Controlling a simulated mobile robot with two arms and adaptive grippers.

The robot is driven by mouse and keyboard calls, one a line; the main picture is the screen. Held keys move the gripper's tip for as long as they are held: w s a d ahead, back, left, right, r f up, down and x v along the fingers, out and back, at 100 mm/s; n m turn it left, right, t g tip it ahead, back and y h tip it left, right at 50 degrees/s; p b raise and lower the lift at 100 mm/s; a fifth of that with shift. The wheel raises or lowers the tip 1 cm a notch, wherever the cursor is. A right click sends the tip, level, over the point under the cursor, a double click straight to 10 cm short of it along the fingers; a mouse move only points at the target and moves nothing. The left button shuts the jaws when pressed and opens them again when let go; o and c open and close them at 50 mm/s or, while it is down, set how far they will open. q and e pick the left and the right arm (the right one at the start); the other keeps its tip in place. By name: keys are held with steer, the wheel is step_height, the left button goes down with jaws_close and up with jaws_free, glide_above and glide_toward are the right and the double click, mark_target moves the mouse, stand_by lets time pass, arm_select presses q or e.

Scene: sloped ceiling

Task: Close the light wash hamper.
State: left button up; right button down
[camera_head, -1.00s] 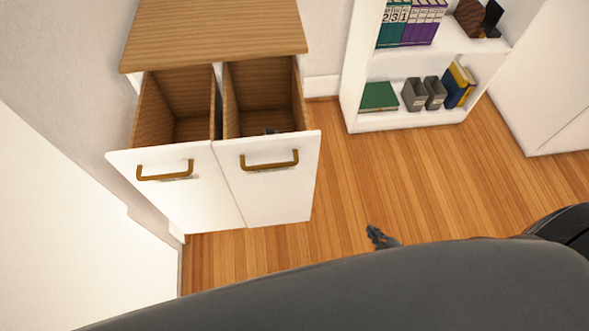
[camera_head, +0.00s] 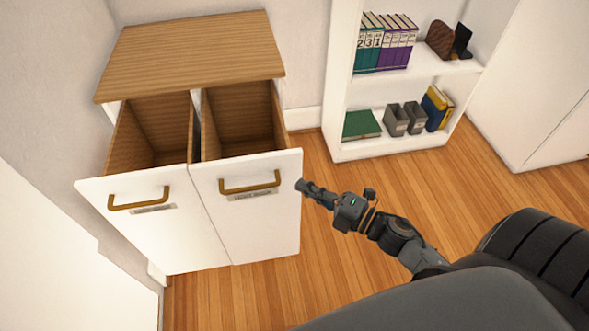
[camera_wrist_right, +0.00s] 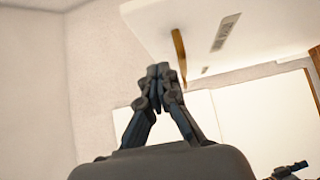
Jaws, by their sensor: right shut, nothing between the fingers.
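Two hampers with white fronts and wood-grain bins stand side by side in one cabinet, both pulled open. The right hamper (camera_head: 246,212) and the left hamper (camera_head: 150,236) each have a brass handle and a small label; the lettering is too small to read surely. My right gripper (camera_head: 304,187) is shut and empty, just right of the right hamper's front in the head view. In the right wrist view, the shut fingertips (camera_wrist_right: 160,72) appear beside a white front panel (camera_wrist_right: 195,25) with a brass handle (camera_wrist_right: 180,55) and label. My left gripper is out of view.
The cabinet's wooden top (camera_head: 190,52) lies behind the open bins. A white bookshelf (camera_head: 395,148) with binders and books stands to the right, against the wall. The wood floor (camera_head: 325,150) between is clear. A wall bounds the left side.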

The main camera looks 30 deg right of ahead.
steer(key=w, duration=0.5)
steer(key=shift+w+a, duration=0.15)
steer(key=shift+w, duration=0.4)
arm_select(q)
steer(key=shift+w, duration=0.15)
